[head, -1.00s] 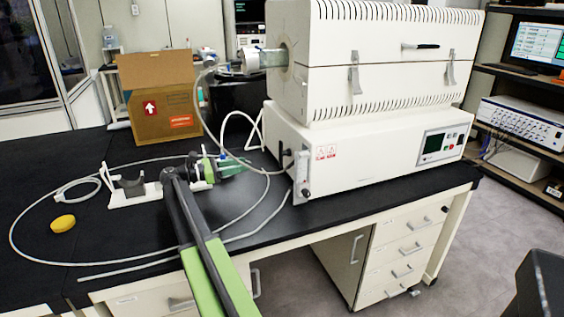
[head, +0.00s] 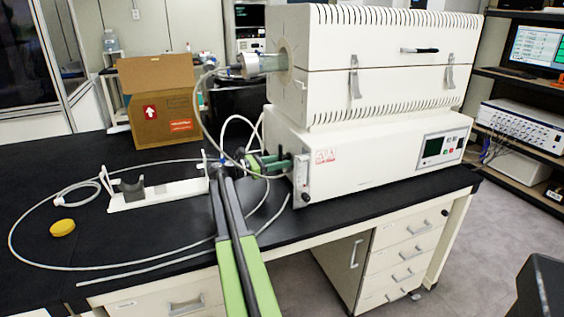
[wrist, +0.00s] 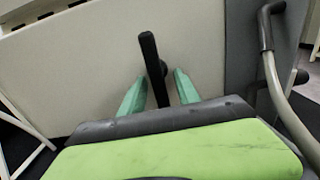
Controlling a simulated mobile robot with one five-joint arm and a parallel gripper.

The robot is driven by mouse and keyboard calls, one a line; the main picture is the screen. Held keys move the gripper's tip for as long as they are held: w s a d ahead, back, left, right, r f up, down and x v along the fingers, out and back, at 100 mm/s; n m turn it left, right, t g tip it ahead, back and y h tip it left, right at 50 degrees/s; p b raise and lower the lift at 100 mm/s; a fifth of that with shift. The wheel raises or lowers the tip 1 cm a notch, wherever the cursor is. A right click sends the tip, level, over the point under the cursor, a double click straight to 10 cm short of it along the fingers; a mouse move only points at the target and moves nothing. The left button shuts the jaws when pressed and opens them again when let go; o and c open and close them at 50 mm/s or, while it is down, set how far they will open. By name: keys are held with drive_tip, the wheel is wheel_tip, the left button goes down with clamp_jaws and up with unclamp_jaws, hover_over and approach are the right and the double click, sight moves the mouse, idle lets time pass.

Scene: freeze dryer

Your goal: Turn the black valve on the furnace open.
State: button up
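The furnace (head: 375,95) is a large white box unit on the bench. In the wrist view, the black valve (wrist: 149,50) is a bar-shaped handle standing nearly upright, tilted slightly, against the furnace's pale side panel (wrist: 85,65). My gripper (wrist: 161,78) has its two green fingers apart, one on each side of the valve's lower part, with gaps visible. I cannot tell how deep the fingers reach around it. In the head view, my gripper (head: 281,162) is at the furnace base's left side, and the valve is hidden there.
A thin pale hose loops over the black bench (head: 150,225) and passes close to my gripper. A white stand with a grey cradle (head: 133,190), a yellow round object (head: 62,228) and a cardboard box (head: 165,115) are to the left. A grey bent pipe (wrist: 275,80) is close at right in the wrist view.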

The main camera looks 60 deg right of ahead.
clamp_jaws()
drive_tip(key=shift+d, duration=0.35)
drive_tip(key=shift+a, duration=0.3)
